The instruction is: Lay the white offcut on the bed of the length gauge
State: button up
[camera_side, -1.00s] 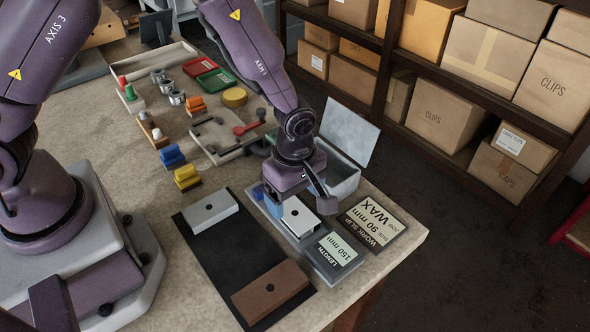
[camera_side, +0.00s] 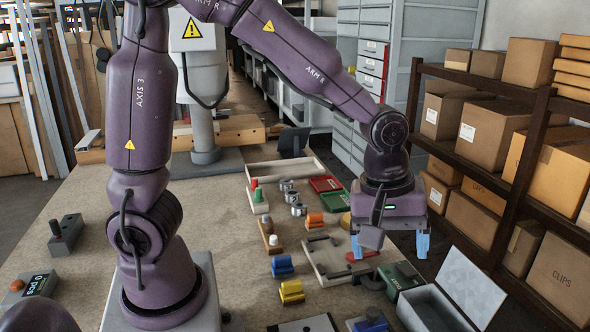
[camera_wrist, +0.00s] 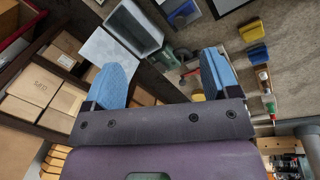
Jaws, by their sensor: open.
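My gripper (camera_side: 389,248) is open and raised above the bench in the side view, with nothing between its blue fingers. It also shows open and empty in the wrist view (camera_wrist: 163,75). A pale piece with a dark hole (camera_side: 295,326), possibly a white offcut, lies on the black mat and is cut by the bottom edge. The length gauge (camera_side: 352,325) shows only its end with a blue block at the bottom edge. Most of its bed is out of frame, so I cannot tell what lies on it.
An open grey bin (camera_side: 425,310) with a raised lid (camera_side: 470,285) stands at the bench's right. Blue (camera_side: 282,266) and yellow (camera_side: 291,291) blocks, a flat tool board (camera_side: 325,258) and several small items cover the middle bench. Shelves of boxes (camera_side: 485,130) stand beyond.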

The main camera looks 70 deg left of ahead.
jog(key=s+a+r+m+t, duration=0.2)
jog(key=s+a+r+m, duration=0.1)
jog(key=s+r+m, duration=0.2)
jog(key=s+a+r+m+t, duration=0.2)
jog(key=s+a+r+m, duration=0.2)
jog(key=s+m, duration=0.3)
jog(key=shift+s+a+r+y, duration=0.3)
jog(key=shift+s+r+y, duration=0.15)
jog(key=shift+r, duration=0.25)
